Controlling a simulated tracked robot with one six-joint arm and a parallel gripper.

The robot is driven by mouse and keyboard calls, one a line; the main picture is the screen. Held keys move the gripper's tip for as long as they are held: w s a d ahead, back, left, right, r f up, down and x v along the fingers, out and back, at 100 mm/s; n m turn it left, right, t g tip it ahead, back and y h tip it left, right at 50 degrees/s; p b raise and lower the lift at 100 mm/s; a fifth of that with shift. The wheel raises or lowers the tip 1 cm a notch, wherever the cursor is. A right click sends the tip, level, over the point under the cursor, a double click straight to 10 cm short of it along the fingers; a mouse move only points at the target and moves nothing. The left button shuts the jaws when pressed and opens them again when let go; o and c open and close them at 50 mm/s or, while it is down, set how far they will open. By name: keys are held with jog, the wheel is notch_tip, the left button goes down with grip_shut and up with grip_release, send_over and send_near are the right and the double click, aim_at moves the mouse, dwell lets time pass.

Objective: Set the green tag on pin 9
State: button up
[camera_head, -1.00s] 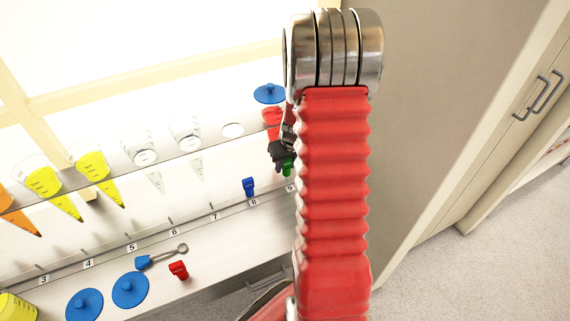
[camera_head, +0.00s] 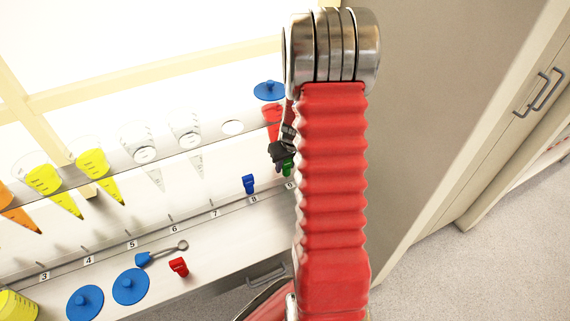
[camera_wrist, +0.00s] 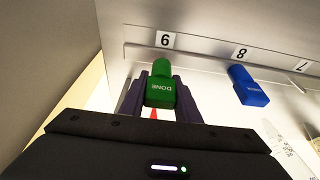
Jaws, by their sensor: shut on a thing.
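The green tag (camera_wrist: 160,86), with upside-down lettering "DONE", is held between the two fingers of my gripper (camera_wrist: 160,98) in the wrist view. Its far end lies just by the label 9 (camera_wrist: 165,40), which appears upside down there. In the head view the green tag (camera_head: 287,168) shows just above label 9 (camera_head: 290,185), partly hidden behind my gripper (camera_head: 283,158) and arm. Pin 9 itself is hidden, so I cannot tell whether the tag touches it.
A blue tag (camera_head: 248,184) hangs at pin 8, beside the green one. A red tag (camera_head: 179,266), a key-like tool (camera_head: 160,253) and blue lids (camera_head: 130,287) lie on the lower ledge. Cones of yellow juice (camera_head: 97,166) and empty cones (camera_head: 140,140) sit in the shelf above.

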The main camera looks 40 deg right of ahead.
jog(key=shift+f, duration=0.85)
dwell(0.9)
jog(key=o, duration=1.1)
jog(key=v, duration=1.3)
jog(key=shift+s+r, duration=0.15)
jog(key=shift+r, duration=0.2)
